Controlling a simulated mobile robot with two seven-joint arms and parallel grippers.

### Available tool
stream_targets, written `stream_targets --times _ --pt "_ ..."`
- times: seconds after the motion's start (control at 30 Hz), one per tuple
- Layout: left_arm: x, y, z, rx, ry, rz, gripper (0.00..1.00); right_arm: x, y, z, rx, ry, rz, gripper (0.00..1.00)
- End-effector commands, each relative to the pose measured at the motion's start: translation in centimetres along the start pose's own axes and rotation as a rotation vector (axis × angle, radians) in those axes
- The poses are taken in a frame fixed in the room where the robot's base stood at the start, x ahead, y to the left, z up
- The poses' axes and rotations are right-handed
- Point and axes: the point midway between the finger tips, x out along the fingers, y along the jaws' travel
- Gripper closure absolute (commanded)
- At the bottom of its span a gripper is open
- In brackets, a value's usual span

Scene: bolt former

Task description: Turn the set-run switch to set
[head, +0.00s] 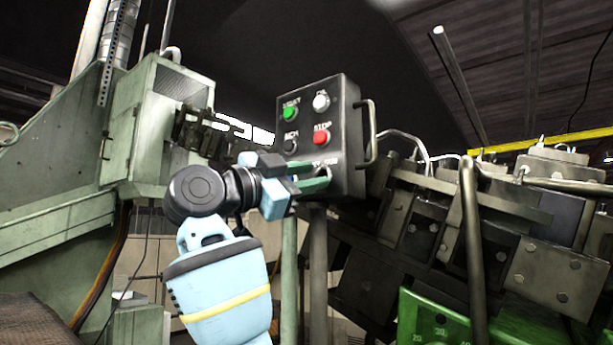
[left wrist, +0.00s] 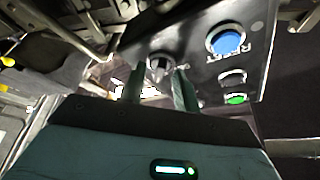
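The dark control box (head: 345,135) stands on posts near the middle of the head view, with its button face toward me. The set-run switch (left wrist: 159,64) is a small dark and grey knob low on that face, best seen in the left wrist view. In the head view it is mostly hidden by my fingers. My left gripper (head: 325,176) is at the lower part of the panel. In the left wrist view its two green fingers (left wrist: 158,80) are apart, with the knob between or just beyond their tips. I cannot tell whether they touch it. My right gripper is out of view.
The panel also carries a green start button (head: 289,113), a white button (head: 321,102), a black button (head: 289,145) and a red stop button (head: 321,138). A bar handle (head: 371,135) sticks out at the box's right side. Machine blocks (head: 480,215) crowd the right.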

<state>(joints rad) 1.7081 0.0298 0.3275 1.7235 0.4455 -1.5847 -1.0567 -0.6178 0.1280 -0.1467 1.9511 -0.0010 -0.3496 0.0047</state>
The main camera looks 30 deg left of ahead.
Motion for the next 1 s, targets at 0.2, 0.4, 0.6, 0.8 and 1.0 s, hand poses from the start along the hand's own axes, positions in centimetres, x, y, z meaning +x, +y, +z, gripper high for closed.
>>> stream_targets --times 0.2,0.4,0.6,0.8,1.0 --pt "0.18 0.03 0.02 0.0 0.0 0.0 0.69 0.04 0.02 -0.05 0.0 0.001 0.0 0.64" --pt "0.16 0.03 0.03 0.0 0.0 0.001 0.87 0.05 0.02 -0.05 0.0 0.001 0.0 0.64" --pt "0.15 0.03 0.04 0.0 0.0 0.001 1.0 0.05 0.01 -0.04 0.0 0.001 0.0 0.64" --pt "0.15 0.05 0.06 -0.01 -0.001 -0.004 1.0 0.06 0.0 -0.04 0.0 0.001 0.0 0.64" --pt "0.18 0.16 0.17 -0.071 -0.003 -0.029 1.0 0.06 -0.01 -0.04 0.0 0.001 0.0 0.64"
